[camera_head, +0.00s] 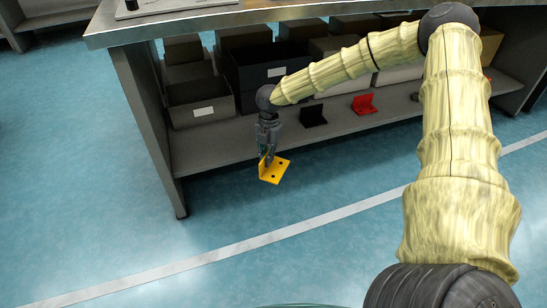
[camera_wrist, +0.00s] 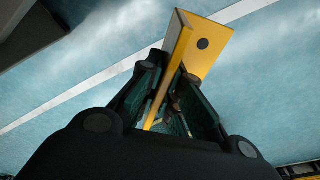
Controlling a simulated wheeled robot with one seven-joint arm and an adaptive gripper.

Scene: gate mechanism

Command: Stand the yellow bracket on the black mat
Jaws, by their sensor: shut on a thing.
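The yellow bracket (camera_head: 274,172) is an L-shaped piece with dark holes in its plate. My gripper (camera_head: 266,157) is shut on one of its plates and holds it in front of the shelf's front edge, above the blue floor. In the wrist view the bracket (camera_wrist: 207,50) sits between the two fingers of my gripper (camera_wrist: 170,88), with its holed plate sticking out beyond the fingertips. I cannot make out a black mat in either view.
A black bracket (camera_head: 313,115) and a red bracket (camera_head: 364,104) stand on the lower shelf (camera_head: 215,147) of the workbench. Several boxes stand behind them. The benchtop (camera_head: 215,19) overhangs the shelf, and a bench leg (camera_head: 152,130) is left of my gripper. The floor in front is clear.

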